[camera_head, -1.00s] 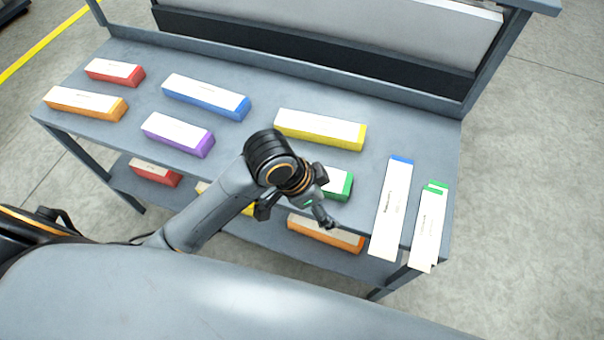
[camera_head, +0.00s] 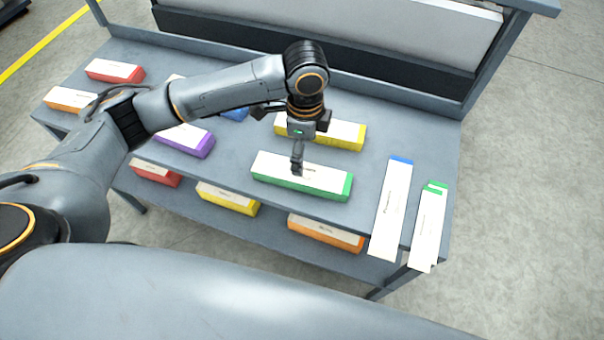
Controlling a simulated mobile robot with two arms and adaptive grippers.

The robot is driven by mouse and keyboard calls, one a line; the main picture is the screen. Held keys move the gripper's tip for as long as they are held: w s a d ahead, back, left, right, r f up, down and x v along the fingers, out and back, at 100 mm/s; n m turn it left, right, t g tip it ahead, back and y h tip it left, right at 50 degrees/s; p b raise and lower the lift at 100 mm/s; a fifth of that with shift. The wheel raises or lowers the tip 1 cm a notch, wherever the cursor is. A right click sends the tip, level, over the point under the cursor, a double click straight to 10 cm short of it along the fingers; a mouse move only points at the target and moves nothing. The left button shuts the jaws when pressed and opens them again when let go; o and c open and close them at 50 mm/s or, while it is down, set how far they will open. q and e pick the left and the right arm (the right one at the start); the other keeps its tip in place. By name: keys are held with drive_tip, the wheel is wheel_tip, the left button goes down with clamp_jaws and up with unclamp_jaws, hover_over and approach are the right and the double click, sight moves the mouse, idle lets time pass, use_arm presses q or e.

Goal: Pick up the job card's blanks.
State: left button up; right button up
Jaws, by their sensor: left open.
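Bundles of blanks with white tops and coloured sides lie on the grey table: green (camera_head: 318,183), yellow (camera_head: 347,134), purple (camera_head: 204,147), blue (camera_head: 236,115), red (camera_head: 114,71) and orange (camera_head: 70,99). My left gripper (camera_head: 282,140) is open and empty, above the table over the yellow and green bundles. One finger overlaps the green bundle's top in the picture; I cannot tell if it touches. My left arm partly hides the blue, purple and orange bundles. I cannot tell which sheet is the job card. My right gripper is out of view.
Long white pieces with a blue end (camera_head: 392,210) and a green end (camera_head: 430,225) lie at the table's right end. A lower shelf (camera_head: 273,226) holds red (camera_head: 157,172), yellow (camera_head: 228,198) and orange (camera_head: 326,233) bundles. A raised back frame (camera_head: 330,63) bounds the far side.

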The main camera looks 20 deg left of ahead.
sight(322, 181)
use_arm(q)
wheel_tip(322, 181, down, 4)
drive_tip(key=shift+f, duration=0.1)
drive_tip(key=f, duration=0.2)
drive_tip(key=f+p, duration=0.1)
drive_tip(key=f, duration=0.2)
drive_tip(key=shift+s+a, duration=0.2)
drive_tip(key=shift+c, duration=0.2)
drive_tip(key=c, duration=1.4)
drive_tip(key=shift+c, duration=1)
drive_tip(key=shift+r, duration=0.15)
